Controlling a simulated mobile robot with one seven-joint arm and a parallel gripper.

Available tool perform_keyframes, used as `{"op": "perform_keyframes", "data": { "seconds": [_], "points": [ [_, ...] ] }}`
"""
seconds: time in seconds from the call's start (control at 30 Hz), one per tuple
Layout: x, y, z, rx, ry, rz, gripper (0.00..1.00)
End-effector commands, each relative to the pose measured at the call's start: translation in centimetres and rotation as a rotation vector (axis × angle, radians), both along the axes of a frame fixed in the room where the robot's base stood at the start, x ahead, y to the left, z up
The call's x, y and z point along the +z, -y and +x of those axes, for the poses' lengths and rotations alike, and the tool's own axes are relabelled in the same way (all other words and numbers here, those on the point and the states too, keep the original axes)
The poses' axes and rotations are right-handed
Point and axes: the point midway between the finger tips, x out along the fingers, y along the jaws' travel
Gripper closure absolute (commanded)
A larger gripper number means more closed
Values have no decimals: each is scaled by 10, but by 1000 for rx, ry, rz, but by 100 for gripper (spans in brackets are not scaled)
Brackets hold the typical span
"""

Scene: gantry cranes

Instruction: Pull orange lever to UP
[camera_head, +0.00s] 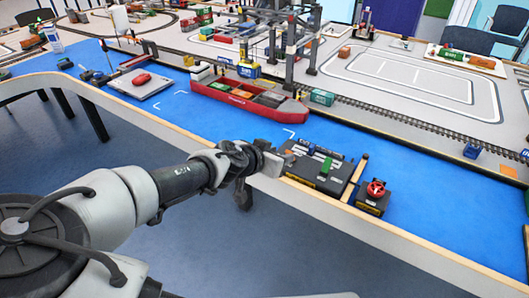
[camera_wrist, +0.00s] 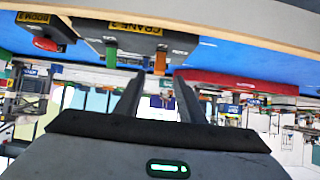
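The orange lever (camera_wrist: 160,62) stands on the dark control box (camera_wrist: 165,38) with the yellow CRANE 2 label, seen upside down in the wrist view. A green lever (camera_wrist: 111,56) is beside it on the same box. My gripper (camera_wrist: 159,82) is open and empty, and the orange lever appears between its fingertips, beyond them. I cannot tell that any finger touches it. In the head view my gripper (camera_head: 272,162) is at the left end of the control box (camera_head: 318,185), and the green lever (camera_head: 326,165) shows clear of it. The orange lever is small and partly hidden there.
A smaller box with a red wheel (camera_head: 376,188) stands right of the control box. A wooden bar (camera_head: 355,178) lies between them. A red ship (camera_head: 245,97) lies behind on the blue table surface (camera_head: 430,205). The wooden table edge (camera_head: 400,238) runs in front.

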Motion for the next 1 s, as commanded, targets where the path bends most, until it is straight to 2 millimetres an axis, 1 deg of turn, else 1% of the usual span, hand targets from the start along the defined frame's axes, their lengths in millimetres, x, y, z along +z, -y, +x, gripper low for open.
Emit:
{"op": "perform_keyframes", "data": {
  "seconds": [0.03,0.2,0.3,0.4,0.6,1.0],
  "points": [
    [11,-8,-9,5,1,0,64],
    [32,-27,-36,5,1,-1,64],
    [41,-36,-49,3,0,1,64],
    [48,-42,-57,2,1,0,64],
    [52,-47,-65,-1,0,1,64],
    [52,-47,-65,-1,0,0,64]
  ]
}}
